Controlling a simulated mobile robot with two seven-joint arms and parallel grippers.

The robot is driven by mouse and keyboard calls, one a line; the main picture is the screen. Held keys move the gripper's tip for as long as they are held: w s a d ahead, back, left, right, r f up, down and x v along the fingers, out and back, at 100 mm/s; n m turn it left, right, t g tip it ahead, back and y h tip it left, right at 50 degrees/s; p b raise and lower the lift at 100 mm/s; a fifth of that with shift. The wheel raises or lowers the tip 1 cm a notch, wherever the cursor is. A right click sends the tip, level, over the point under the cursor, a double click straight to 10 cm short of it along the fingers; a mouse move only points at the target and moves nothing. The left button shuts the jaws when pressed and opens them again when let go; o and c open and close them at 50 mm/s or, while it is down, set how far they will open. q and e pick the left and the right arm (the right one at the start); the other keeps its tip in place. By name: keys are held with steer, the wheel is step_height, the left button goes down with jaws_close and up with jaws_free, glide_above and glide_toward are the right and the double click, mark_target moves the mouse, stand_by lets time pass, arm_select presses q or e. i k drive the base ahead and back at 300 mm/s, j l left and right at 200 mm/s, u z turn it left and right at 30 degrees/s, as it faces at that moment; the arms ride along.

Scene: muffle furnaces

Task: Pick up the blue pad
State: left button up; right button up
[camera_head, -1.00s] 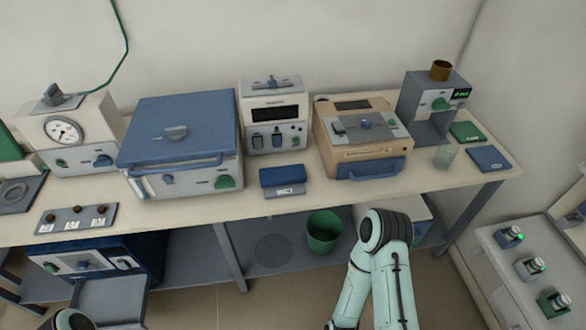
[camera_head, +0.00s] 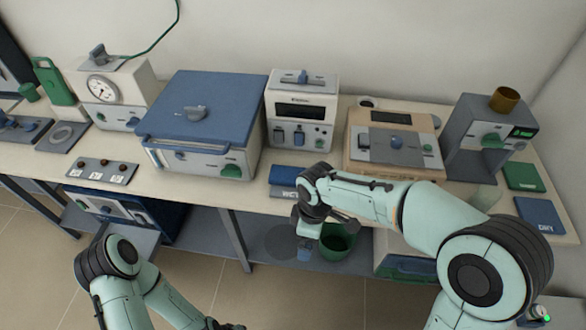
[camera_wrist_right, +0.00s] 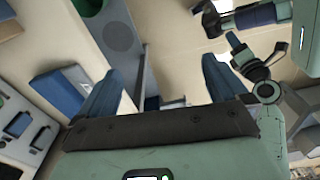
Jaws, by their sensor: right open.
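A flat blue pad (camera_head: 540,215) with white lettering lies at the right end of the bench, in front of a green pad (camera_head: 523,177). A thicker blue block (camera_head: 287,176) with a grey lettered lower part lies mid-bench; it also appears at left in the wrist view (camera_wrist_right: 58,90). My right gripper (camera_head: 304,252) points down in front of the bench edge, near the blue block and well left of the flat pad. Its two blue fingers are apart and empty in the wrist view (camera_wrist_right: 160,88).
A blue-lidded furnace (camera_head: 205,110), a white instrument (camera_head: 302,110), a beige device (camera_head: 395,140) and a grey stand (camera_head: 487,140) line the bench. A clear beaker (camera_head: 484,198) stands left of the flat pad. A green bucket (camera_head: 338,245) sits on the lower shelf.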

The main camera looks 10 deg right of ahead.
mark_target(284, 175)
steer(key=i, duration=0.85)
